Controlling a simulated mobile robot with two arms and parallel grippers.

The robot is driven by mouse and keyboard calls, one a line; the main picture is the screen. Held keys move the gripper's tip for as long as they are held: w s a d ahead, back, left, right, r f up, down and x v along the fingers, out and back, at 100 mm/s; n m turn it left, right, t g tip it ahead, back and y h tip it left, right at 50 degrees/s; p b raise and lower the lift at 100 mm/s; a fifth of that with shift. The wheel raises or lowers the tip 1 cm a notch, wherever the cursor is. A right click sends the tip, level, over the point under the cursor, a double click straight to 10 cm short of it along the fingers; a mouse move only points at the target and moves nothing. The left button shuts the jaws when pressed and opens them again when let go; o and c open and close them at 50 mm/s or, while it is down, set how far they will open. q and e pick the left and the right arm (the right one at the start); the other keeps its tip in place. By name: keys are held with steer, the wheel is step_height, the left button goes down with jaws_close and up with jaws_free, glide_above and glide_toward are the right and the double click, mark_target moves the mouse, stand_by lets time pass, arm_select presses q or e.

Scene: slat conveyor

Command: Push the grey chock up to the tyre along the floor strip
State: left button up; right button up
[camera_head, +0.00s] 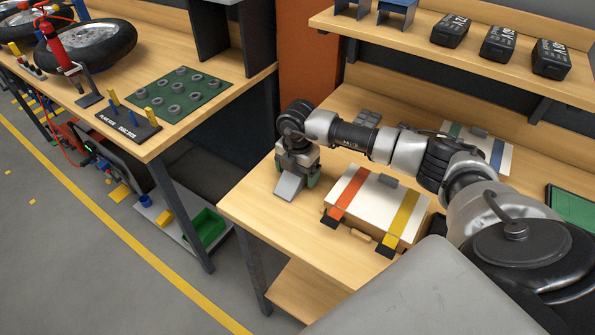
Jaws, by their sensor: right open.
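Two black tyres on wheels lie on the left bench, the nearer tyre (126,48) and one behind it. A yellow strip (108,218) runs along the grey floor, away from both tyres. My right gripper (298,182) is open, low over the right bench, left of the white case. A small grey sloped piece (289,187) shows at its fingers; I cannot tell whether it is the chock or part of the gripper. No other grey chock is clear to me. My left gripper is not in view.
A white case (371,202) with orange and yellow straps lies beside my right arm. A second strapped case (479,147) lies behind the arm. A shelf (430,33) with black boxes overhangs the back. Bare wood shows at the right bench's front-left corner.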

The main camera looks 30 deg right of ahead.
steer(key=shift+f, duration=0.45)
steer(key=shift+c, duration=0.4)
steer(key=c, duration=1)
steer(key=shift+c, duration=0.7)
steer(key=shift+r, duration=0.15)
